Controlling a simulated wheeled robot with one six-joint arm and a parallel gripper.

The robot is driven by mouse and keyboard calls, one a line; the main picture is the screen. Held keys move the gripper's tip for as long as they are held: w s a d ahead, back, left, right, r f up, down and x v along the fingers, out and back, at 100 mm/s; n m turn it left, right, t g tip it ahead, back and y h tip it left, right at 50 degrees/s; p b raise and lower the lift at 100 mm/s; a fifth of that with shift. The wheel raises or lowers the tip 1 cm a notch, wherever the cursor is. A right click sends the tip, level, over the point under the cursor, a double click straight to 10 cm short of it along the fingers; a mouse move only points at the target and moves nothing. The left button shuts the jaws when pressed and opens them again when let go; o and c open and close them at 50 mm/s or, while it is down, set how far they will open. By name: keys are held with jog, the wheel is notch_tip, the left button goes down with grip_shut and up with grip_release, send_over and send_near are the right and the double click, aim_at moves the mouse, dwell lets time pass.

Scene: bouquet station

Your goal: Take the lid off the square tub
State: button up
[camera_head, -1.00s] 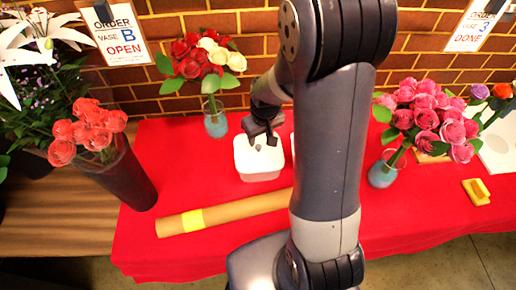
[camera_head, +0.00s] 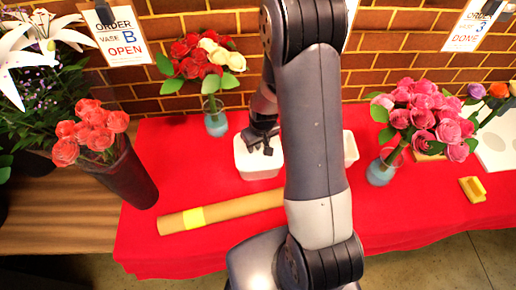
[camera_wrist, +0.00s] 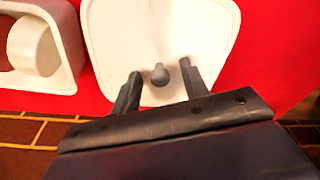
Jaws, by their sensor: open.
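The square tub (camera_head: 259,172) is white and stands on the red table, left of my arm. Its white lid (camera_wrist: 110,35) fills the upper middle of the wrist view and has a small grey knob (camera_wrist: 160,76). The lid seems to lie flat on the tub. My gripper (camera_head: 267,150) is over the tub's top. In the wrist view my gripper (camera_wrist: 160,78) is open, with the knob between its two dark fingers. The fingers look apart from the knob; their exact height above the lid is hard to tell.
A white holder (camera_wrist: 72,40) with a round roll stands beside the tub. A brown paper roll with a yellow band (camera_head: 225,212) lies in front. A vase of red and cream roses (camera_head: 215,122) stands behind left, a pink bouquet (camera_head: 425,115) right. A brick wall closes the back.

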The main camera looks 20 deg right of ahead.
jog(key=shift+c, duration=0.3)
grip_shut()
